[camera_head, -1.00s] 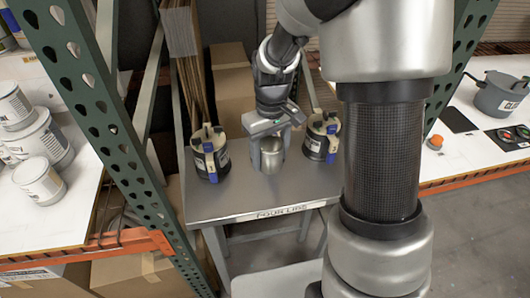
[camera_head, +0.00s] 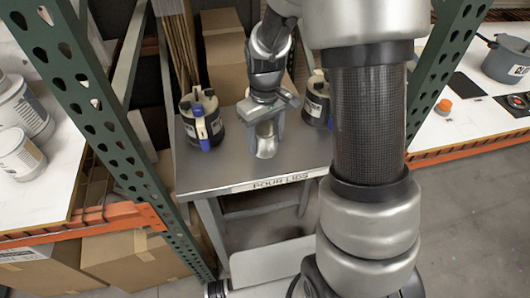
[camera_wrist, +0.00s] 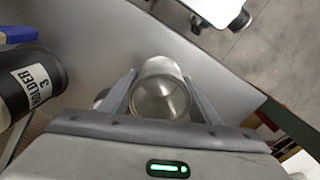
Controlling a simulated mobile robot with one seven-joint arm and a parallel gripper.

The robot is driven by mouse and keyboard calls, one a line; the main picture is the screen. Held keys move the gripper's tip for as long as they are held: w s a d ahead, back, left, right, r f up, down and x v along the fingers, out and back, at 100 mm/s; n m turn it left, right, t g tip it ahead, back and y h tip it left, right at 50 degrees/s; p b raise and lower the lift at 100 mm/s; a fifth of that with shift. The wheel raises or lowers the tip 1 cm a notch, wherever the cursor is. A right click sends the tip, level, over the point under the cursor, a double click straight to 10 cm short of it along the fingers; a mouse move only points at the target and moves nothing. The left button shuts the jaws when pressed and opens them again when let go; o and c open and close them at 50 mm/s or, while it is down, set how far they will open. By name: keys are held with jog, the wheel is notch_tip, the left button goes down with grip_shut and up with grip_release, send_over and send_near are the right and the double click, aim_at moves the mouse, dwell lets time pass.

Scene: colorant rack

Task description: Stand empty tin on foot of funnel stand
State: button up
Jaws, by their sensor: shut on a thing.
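The empty tin (camera_head: 266,147) is a small bare-metal can between my gripper's fingers above the grey lid table; it looks slightly tilted in the head view. My gripper (camera_head: 265,130) is shut on it, one finger on each side. In the wrist view the tin (camera_wrist: 160,92) shows its open mouth and a bare, empty inside between the fingers. Whether its base touches the table cannot be told. No funnel stand can be made out in these frames.
The table (camera_head: 225,178) has a "POUR LIDS" front label. A dark canister (camera_head: 203,122) stands left of the tin; another (camera_head: 316,103) stands right, partly behind my arm. Green rack posts (camera_head: 95,110) flank the table. White tins (camera_head: 20,155) stand on the left shelf; a grey pot (camera_head: 507,62) is right.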

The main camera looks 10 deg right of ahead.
aim_at(265, 149)
jog(key=shift+f+b, duration=1.1)
jog(key=shift+f, duration=0.85)
jog(key=shift+f, duration=0.15)
jog(key=o, duration=1)
jog(key=shift+o, duration=0.2)
